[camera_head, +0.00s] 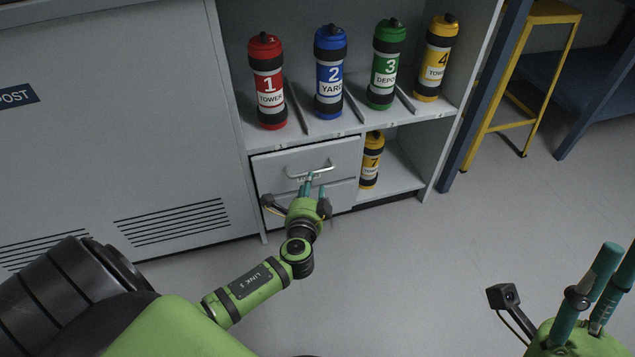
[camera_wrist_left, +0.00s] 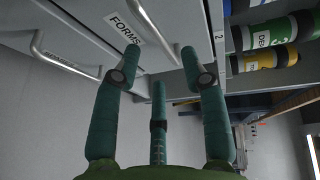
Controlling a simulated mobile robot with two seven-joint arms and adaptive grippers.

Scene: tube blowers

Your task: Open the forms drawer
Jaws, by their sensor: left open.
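The forms drawer (camera_head: 278,170) is the upper drawer in the grey cabinet, and its front looks closed. Its bar handle (camera_head: 322,167) spans the front. In the left wrist view the "FORMS" label (camera_wrist_left: 125,28) and the handle (camera_wrist_left: 152,32) lie just beyond the fingertips. My left gripper (camera_head: 311,182) is in front of this drawer, open and empty, with its green fingers (camera_wrist_left: 160,68) spread and pointing at the handle. I cannot tell whether they touch it. My right gripper (camera_head: 610,262) is partly in view at the lower right, away from the cabinet.
A second drawer (camera_head: 341,194) is directly below, with its own handle (camera_wrist_left: 62,62). Several numbered tubes, such as the red tube (camera_head: 267,85), stand on the shelf above. A yellow tube (camera_head: 371,160) stands right of the drawers. A yellow stool (camera_head: 520,70) is farther right. Open floor lies in front.

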